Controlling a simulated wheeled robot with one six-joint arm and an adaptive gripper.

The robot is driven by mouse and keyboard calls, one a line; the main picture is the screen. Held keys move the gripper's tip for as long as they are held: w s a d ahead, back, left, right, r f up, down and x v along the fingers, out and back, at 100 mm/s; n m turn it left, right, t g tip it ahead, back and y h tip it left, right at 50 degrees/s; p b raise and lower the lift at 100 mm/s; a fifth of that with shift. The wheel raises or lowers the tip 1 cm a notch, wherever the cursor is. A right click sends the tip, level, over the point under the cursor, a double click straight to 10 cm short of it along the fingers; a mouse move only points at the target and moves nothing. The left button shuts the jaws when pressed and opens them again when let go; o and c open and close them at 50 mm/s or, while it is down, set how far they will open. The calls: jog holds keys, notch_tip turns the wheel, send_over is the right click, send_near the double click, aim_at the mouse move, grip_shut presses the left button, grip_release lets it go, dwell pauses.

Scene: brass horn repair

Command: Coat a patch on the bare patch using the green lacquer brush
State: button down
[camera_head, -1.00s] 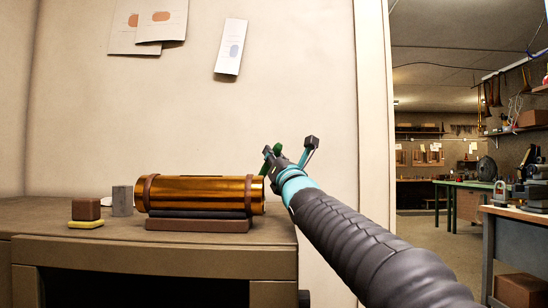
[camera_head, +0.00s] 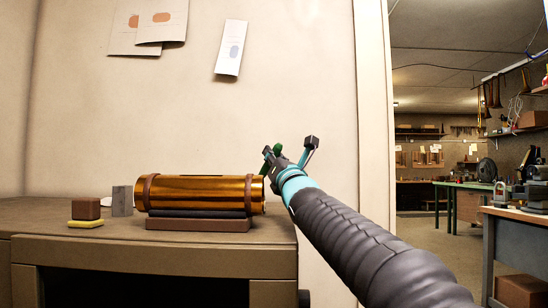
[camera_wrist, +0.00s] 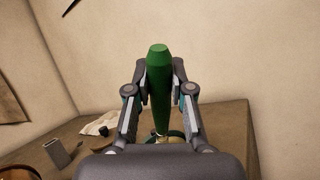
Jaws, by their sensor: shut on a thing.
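My gripper (camera_wrist: 160,105) is shut on the green lacquer brush (camera_wrist: 159,75), whose thick green handle stands between the two fingers in the wrist view. The brush's lower end is mostly hidden behind the gripper body. In the head view my gripper (camera_head: 289,158) is just right of and above the brass tube's right end, with a bit of green brush (camera_head: 276,149) showing. The brass tube (camera_head: 200,188) lies level with brown bands near both ends, on a dark pad and brown block. I cannot make out the bare patch from here.
A white crumpled cloth (camera_wrist: 97,125) lies behind. The wall rises behind the bench.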

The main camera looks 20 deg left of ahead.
jog(key=shift+w+f, duration=0.1)
dwell(0.3)
jog(key=shift+r+p, duration=2)
jog(key=shift+r, duration=1.55)
